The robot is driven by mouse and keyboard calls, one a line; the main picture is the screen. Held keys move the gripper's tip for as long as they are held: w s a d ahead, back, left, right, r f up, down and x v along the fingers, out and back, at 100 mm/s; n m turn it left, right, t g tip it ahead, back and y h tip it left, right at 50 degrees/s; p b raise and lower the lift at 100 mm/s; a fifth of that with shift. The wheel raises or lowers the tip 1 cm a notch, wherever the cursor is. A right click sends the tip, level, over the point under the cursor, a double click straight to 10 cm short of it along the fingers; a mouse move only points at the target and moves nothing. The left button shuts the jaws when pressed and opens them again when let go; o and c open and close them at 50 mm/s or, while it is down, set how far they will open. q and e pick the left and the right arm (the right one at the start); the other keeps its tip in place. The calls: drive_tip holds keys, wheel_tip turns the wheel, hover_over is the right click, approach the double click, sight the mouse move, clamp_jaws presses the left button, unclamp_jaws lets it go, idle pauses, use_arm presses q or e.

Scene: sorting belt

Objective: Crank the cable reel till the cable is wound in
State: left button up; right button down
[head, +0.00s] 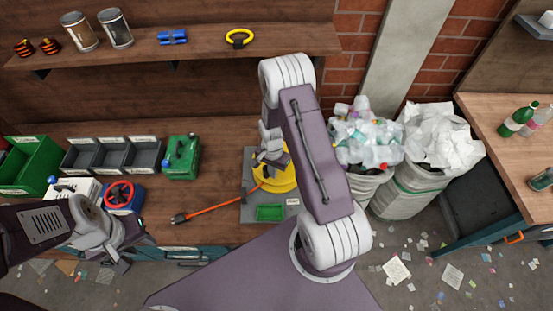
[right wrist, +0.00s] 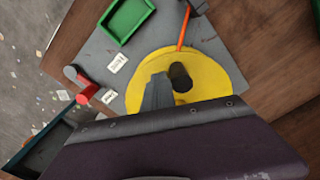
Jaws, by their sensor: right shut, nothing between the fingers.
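The yellow cable reel (head: 286,184) sits on a grey base plate (head: 250,155), partly hidden by my right arm in the head view. It also shows in the right wrist view (right wrist: 220,75), with a dark upright knob (right wrist: 180,77) on it. The orange cable (head: 222,204) runs out left from the reel to a dark plug (head: 180,218) on the bench. My right gripper (head: 271,158) is over the reel; its shut finger (right wrist: 157,93) shows beside the knob, with nothing held. My left gripper (head: 118,262) is at the bench's front left, away from the reel; its jaw opening is unclear.
A green tray (head: 270,212) lies on the plate's front. A red-handled part (right wrist: 87,91) is near the plate's edge. A green box (head: 182,158), grey bins (head: 113,155) and a red-wheeled blue device (head: 121,196) stand left. Full waste bins (head: 405,198) stand right.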

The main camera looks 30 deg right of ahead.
sight(261, 171)
drive_tip(key=w, duration=0.1)
drive_tip(key=w+a, duration=0.1)
drive_tip(key=w, duration=0.1)
drive_tip(key=w+a+b, duration=0.1)
drive_tip(key=w, duration=0.1)
drive_tip(key=shift+a+f, duration=0.1)
drive_tip(key=shift+a, duration=0.1)
drive_tip(key=shift+w, duration=0.45)
drive_tip(key=shift+s+d, duration=0.15)
drive_tip(key=shift+s, duration=0.95)
wheel_tip(261, 171, up, 9)
drive_tip(key=p, duration=0.7)
